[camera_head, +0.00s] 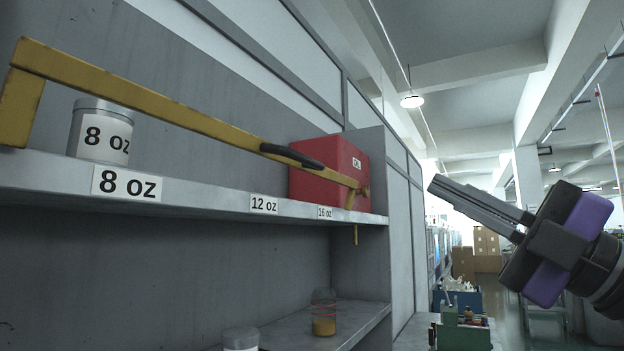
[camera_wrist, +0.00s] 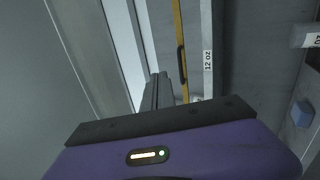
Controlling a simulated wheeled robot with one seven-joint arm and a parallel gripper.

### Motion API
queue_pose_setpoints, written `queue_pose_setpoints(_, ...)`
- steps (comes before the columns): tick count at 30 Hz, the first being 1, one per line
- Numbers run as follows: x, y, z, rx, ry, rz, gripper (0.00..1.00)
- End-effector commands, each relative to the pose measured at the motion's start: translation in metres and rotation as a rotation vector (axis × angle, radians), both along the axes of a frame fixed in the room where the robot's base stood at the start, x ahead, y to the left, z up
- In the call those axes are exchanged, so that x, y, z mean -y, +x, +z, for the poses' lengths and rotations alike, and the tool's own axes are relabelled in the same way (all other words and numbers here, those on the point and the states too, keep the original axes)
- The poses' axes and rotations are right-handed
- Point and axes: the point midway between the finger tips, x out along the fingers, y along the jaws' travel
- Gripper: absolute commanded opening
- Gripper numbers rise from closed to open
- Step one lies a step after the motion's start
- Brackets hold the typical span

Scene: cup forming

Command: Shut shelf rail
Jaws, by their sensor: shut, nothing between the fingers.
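The yellow shelf rail (camera_head: 190,117) runs along the front of the upper shelf in the head view, from a yellow end piece at the left to a latch end near the red box. A black handle (camera_head: 291,155) sits on it near its right end. The rail also shows in the wrist view (camera_wrist: 178,30), with its handle (camera_wrist: 181,65) to the right of my fingers. My gripper (camera_head: 434,186) is shut and empty, to the right of the shelf's end and apart from the rail, fingers pointing left. It also shows in the wrist view (camera_wrist: 157,78).
The grey upper shelf (camera_head: 40,171) bears an 8 oz canister (camera_head: 101,132) and a red box (camera_head: 330,172), with labels 8 oz, 12 oz and 16 oz on its edge. A jar (camera_head: 323,313) stands on the lower shelf. A green machine (camera_head: 462,328) is at lower right.

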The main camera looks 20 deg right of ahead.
Motion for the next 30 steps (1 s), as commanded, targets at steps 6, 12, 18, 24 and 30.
queue_pose_setpoints(6, -0.029, -0.002, -0.023, -0.097, -0.063, 0.1, 0.0)
queue_pose_setpoints(12, -0.04, 0.013, -0.012, -0.099, -0.066, 0.097, 0.0)
queue_pose_setpoints(18, -0.061, 0.041, 0.007, -0.099, -0.065, 0.098, 0.0)
queue_pose_setpoints(24, -0.082, 0.068, 0.024, -0.098, -0.065, 0.098, 0.0)
queue_pose_setpoints(30, -0.096, 0.089, 0.036, -0.098, -0.064, 0.096, 0.0)
